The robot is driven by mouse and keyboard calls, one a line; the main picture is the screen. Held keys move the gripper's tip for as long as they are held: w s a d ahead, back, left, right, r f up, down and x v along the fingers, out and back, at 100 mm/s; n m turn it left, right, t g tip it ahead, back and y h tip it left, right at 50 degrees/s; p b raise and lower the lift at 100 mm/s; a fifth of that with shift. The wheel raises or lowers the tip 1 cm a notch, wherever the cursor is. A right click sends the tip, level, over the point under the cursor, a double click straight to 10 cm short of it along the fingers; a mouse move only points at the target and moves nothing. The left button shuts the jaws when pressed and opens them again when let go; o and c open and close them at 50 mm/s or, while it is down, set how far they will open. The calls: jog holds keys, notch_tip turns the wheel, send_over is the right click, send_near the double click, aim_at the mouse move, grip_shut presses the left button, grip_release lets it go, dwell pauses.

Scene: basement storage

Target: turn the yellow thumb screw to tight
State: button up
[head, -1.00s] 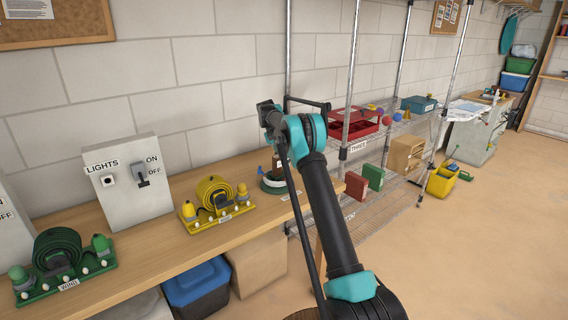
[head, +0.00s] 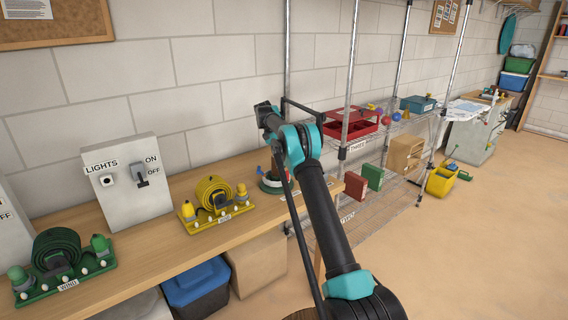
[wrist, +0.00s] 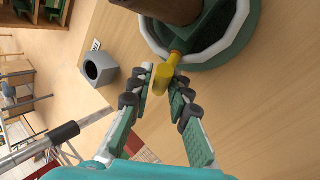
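The yellow thumb screw (wrist: 162,78) sticks out from the side of a dark green stand with a white ring and a round base (wrist: 252,30), in the wrist view. My gripper (wrist: 165,90) is open, with one fingertip on each side of the screw's outer end. I cannot tell whether either fingertip touches it. A brown part (wrist: 170,8) sits on top of the stand, cut off by the picture edge. In the head view the stand (head: 270,186) is partly hidden behind my arm, and the screw and my fingertips cannot be made out.
A grey hollow block (wrist: 99,69) stands on the wooden bench (head: 150,252) near my left finger. In the head view, a yellow hose set (head: 215,198), a green one (head: 58,255) and a light switch box (head: 125,185) are left of my arm. Wire shelving (head: 375,222) is on the right.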

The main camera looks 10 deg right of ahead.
jog(key=o, duration=0.3)
notch_tip(320, 180, up, 10)
dwell(0.6)
jog(key=shift+c, duration=0.2)
jog(key=shift+d+r, duration=0.1)
jog(key=shift+r, duration=0.2)
notch_tip(320, 180, up, 7)
jog(key=n+t+y, duration=0.1)
jog(key=t+y, duration=0.3)
jog(key=t, duration=0.1)
jog(key=f, duration=1.7)
jog(key=shift+s+a+f, duration=0.15)
jog(key=shift+a+f, duration=0.05)
jog(key=shift+a, duration=0.15)
jog(key=shift+c, duration=0.3)
